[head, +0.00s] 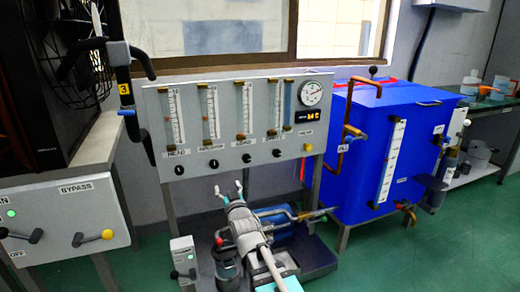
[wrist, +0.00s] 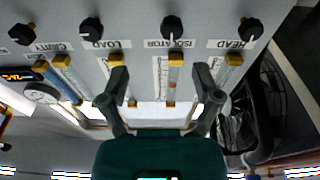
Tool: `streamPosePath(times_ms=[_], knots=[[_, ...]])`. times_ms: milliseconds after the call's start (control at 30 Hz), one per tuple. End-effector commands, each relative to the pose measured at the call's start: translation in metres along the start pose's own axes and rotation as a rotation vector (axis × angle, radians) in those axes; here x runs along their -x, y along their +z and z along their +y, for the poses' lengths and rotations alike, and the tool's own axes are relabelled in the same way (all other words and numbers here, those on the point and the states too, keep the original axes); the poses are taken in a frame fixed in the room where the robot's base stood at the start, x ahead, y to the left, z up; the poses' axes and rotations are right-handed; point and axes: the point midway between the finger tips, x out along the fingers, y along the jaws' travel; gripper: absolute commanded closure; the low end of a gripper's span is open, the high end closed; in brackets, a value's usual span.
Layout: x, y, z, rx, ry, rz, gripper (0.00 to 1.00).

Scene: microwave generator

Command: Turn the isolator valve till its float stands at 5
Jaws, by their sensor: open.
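The isolator valve is a black knob under the isolator tube on the grey panel, second from left in the head view (head: 213,163). In the wrist view, which is upside down, the isolator knob (wrist: 172,27) sits above its label, right of centre. The isolator tube (head: 208,112) has a scale with a small reddish mark; the float's exact reading is too small to tell. My gripper (head: 229,190) is open and empty, in front of the panel and below the knob row. In the wrist view my gripper (wrist: 168,90) has its fingers wide apart, touching no knob.
Similar head (head: 179,170), load (head: 246,158) and cavity (head: 277,152) knobs flank the isolator knob. A round gauge (head: 312,93) and digital display (head: 307,116) are at the panel's right. A blue tank (head: 365,175) stands to the right; a bypass box (head: 70,220) is left.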

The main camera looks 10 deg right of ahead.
Motion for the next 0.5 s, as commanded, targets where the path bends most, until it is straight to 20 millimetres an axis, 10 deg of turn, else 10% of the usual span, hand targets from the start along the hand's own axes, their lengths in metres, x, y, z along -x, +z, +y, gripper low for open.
streamPosePath(times_ms=[500], knots=[[-0.001, -0.020, 0.011, -0.003, 0.008, -0.151, 0.19]])
